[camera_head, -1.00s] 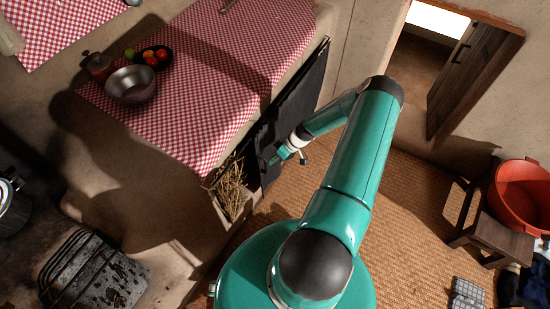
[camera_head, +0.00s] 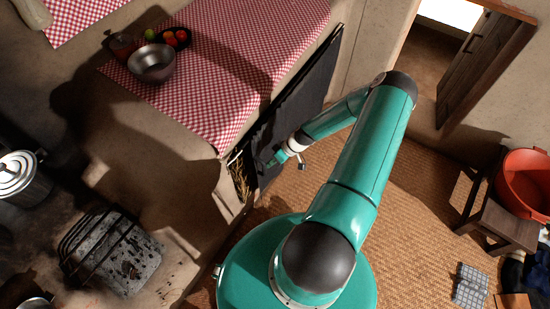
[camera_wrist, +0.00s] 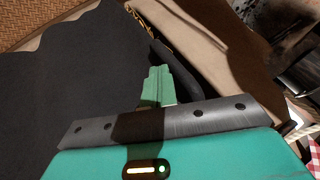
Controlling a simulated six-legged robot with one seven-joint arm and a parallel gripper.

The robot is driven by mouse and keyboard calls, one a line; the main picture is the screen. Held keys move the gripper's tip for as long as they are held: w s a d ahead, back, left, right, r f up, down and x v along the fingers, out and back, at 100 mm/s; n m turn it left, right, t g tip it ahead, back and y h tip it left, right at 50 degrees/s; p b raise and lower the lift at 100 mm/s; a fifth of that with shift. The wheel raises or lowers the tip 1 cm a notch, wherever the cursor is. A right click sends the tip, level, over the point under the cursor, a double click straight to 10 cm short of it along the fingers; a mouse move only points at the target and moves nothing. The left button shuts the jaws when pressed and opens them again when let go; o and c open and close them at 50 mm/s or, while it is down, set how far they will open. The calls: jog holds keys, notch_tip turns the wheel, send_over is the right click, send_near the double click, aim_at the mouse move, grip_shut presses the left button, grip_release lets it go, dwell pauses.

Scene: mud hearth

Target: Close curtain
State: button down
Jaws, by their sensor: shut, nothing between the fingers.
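The dark curtain (camera_head: 303,95) hangs under the counter with the red checked cloth, along its front. In the head view its near edge lies close to the counter's near end, and a narrow strip of straw (camera_head: 240,180) shows beside it. My gripper (camera_head: 275,160) is at that near edge, shut and empty. In the wrist view the green fingers of my gripper (camera_wrist: 157,84) are together in front of the dark curtain (camera_wrist: 70,80), close to its edge. I cannot tell whether they touch the cloth.
The counter (camera_head: 235,50) carries a metal bowl (camera_head: 152,63) and a dark bowl of fruit (camera_head: 178,38). A stove block (camera_head: 115,255) is at lower left. A stool (camera_head: 505,220) with a red basin (camera_head: 525,180) stands right. Woven floor (camera_head: 400,200) is open between.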

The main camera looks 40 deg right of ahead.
jog(key=s+a, duration=0.2)
jog(key=a, duration=0.5)
jog(key=shift+s, duration=0.2)
jog(key=shift+f, duration=0.1)
